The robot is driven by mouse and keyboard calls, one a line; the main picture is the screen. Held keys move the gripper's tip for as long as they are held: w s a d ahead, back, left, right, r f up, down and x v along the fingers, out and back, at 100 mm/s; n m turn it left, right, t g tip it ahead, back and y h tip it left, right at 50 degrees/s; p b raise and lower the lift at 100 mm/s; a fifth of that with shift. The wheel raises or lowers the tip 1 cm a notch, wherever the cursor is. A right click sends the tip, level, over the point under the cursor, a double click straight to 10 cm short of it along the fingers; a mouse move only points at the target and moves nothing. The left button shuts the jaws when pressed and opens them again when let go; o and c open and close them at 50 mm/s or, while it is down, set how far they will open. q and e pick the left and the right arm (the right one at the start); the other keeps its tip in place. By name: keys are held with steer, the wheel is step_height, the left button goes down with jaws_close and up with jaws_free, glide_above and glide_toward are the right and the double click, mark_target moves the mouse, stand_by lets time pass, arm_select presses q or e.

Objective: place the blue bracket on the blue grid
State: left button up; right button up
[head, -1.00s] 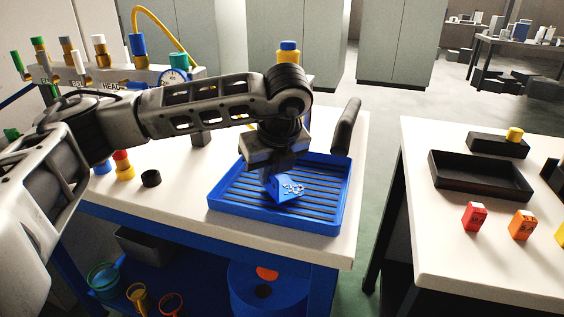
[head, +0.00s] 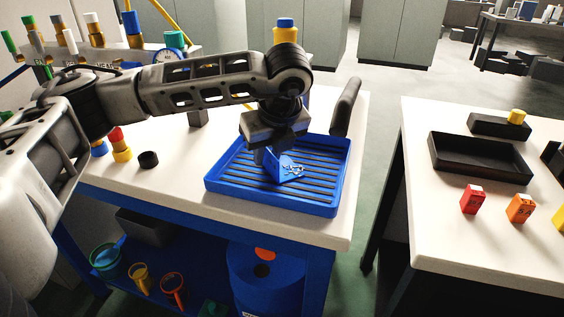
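The blue bracket (head: 288,169), an angled piece with a white marking, is at the blue grid, a blue tray (head: 331,208) with dark slats on the white workbench. It appears over the middle slats; I cannot tell whether it rests on them or hangs just above. My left gripper (head: 267,156) points down over the tray, its fingers at the bracket's upper left side. The fingers are dark and partly hidden, so their gap and grip on the bracket do not show clearly. My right gripper is out of view.
A yellow bottle with a blue cap (head: 285,33) is behind my arm. A black ring (head: 148,159) lies left of the tray. A second table with a black tray (head: 480,160) is at right, across a gap.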

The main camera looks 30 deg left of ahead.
arm_select(q)
steer(key=s+d, duration=0.2)
steer(key=d, duration=0.1)
steer(key=s+d+b, duration=0.1)
steer(key=d, duration=0.2)
steer(key=s+d+r, duration=0.1)
steer(key=s+d, duration=0.1)
steer(key=d, duration=0.1)
steer(key=shift+s+d+b, duration=0.25)
steer(key=shift+s+b, duration=0.05)
steer(key=shift+s, duration=0.05)
steer(key=shift+s+d, duration=0.35)
steer(key=shift+d, duration=0.2)
